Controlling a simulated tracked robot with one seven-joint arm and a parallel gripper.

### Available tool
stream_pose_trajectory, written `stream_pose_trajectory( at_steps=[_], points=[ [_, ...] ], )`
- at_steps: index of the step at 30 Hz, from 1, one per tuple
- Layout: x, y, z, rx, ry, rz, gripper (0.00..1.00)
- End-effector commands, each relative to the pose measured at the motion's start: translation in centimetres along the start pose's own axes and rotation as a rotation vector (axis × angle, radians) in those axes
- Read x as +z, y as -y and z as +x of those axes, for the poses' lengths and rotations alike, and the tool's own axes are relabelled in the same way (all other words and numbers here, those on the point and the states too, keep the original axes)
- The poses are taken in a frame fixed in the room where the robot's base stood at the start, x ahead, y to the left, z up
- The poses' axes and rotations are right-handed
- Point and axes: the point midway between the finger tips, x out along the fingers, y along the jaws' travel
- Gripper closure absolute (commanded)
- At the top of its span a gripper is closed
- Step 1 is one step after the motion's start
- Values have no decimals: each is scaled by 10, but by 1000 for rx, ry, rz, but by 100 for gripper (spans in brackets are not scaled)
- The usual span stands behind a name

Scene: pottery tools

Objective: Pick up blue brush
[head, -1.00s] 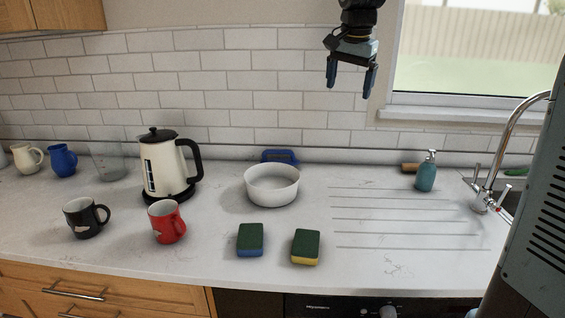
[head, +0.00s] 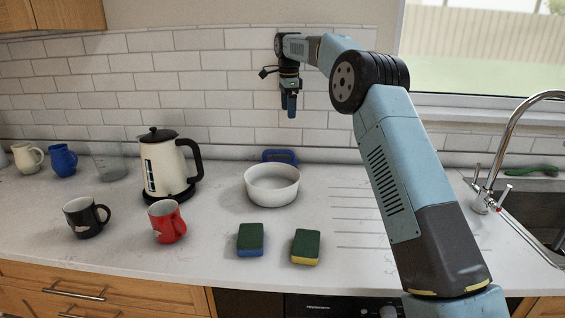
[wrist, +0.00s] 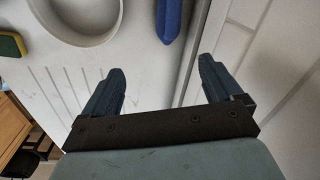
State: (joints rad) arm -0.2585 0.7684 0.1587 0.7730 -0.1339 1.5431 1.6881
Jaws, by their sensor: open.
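The blue brush (head: 280,156) lies at the back of the counter, against the tiled wall and partly hidden behind the white bowl (head: 271,186). My gripper (head: 289,108) hangs above it in the head view, fingers pointing down, with a clear gap to the counter. In the wrist view my gripper (wrist: 157,82) is open with nothing between its fingers. The blue brush (wrist: 169,20) shows there at the top, ahead of and between the fingertips, cut off by the frame edge. The bowl (wrist: 85,40) is to its left.
A cream kettle (head: 163,172) stands left of the bowl. Two sponges (head: 250,238) (head: 305,246) and a red mug (head: 166,221) are in front. The tiled wall is close behind the brush. The sink (head: 535,215) is at the right.

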Motion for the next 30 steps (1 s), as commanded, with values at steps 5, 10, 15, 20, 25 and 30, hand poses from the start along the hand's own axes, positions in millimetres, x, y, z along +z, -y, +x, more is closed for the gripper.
stream_pose_trajectory(
  at_steps=[5, 10, 15, 20, 25, 30],
  points=[
    [15, 27, 46, 38, 8, 121, 7],
    [24, 40, 71, 58, 9, 201, 7],
    [26, 43, 84, 68, 8, 232, 7],
    [25, 42, 102, 70, 8, 235, 7],
    [26, 39, 132, 71, 8, 235, 7],
    [26, 38, 156, 69, 8, 234, 7]
  ],
)
